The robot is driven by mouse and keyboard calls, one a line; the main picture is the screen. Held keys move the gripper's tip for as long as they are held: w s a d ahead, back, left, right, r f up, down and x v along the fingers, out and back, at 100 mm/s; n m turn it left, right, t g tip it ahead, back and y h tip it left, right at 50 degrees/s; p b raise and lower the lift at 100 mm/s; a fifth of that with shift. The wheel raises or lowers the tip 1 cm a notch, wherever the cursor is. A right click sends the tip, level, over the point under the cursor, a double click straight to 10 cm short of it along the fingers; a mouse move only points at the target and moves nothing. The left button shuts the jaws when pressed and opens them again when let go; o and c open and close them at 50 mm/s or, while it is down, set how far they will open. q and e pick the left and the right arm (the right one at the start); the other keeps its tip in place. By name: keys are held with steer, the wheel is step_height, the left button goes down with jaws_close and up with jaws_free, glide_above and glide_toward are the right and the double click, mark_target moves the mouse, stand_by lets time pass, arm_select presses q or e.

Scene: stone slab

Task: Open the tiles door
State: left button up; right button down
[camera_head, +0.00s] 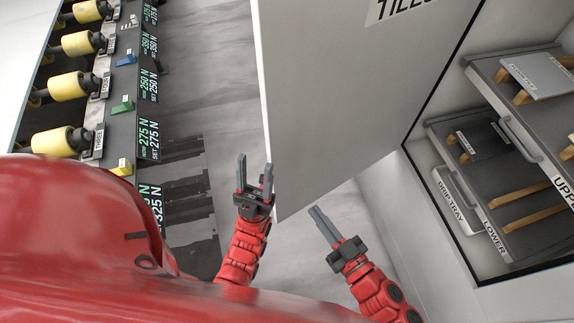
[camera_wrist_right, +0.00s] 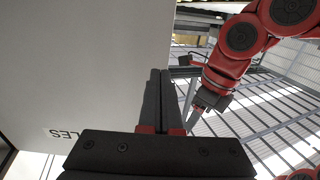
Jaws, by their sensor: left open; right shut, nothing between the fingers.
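The tiles door (camera_head: 340,90) is a pale grey panel with a partly cropped black label at its top. It stands swung out, with the cabinet interior showing to its right. My left gripper (camera_head: 254,162) is open at the door's free left edge, near its lower corner; I cannot tell whether it touches. My right gripper (camera_head: 316,211) is shut and empty, just below and right of the door's bottom edge. In the right wrist view the door (camera_wrist_right: 85,65) fills the left side beside the shut fingers (camera_wrist_right: 160,75), and my left gripper (camera_wrist_right: 195,105) shows at right.
The cabinet at right holds an upper tray (camera_head: 505,85) and a lower tray (camera_head: 485,215) with wooden bars. A rack with yellow rollers (camera_head: 68,141) and a labelled panel (camera_head: 122,110) stands at left. Grey floor (camera_head: 215,70) lies open between the rack and the door.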

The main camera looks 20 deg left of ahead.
glide_toward(280, 165)
steer(key=x, duration=0.2)
steer(key=p+x, duration=0.1)
steer(key=x, duration=0.3)
steer(key=shift+r, duration=0.25)
steer(key=shift+w+a+f, duration=0.25)
steer(key=shift+w+a, duration=0.05)
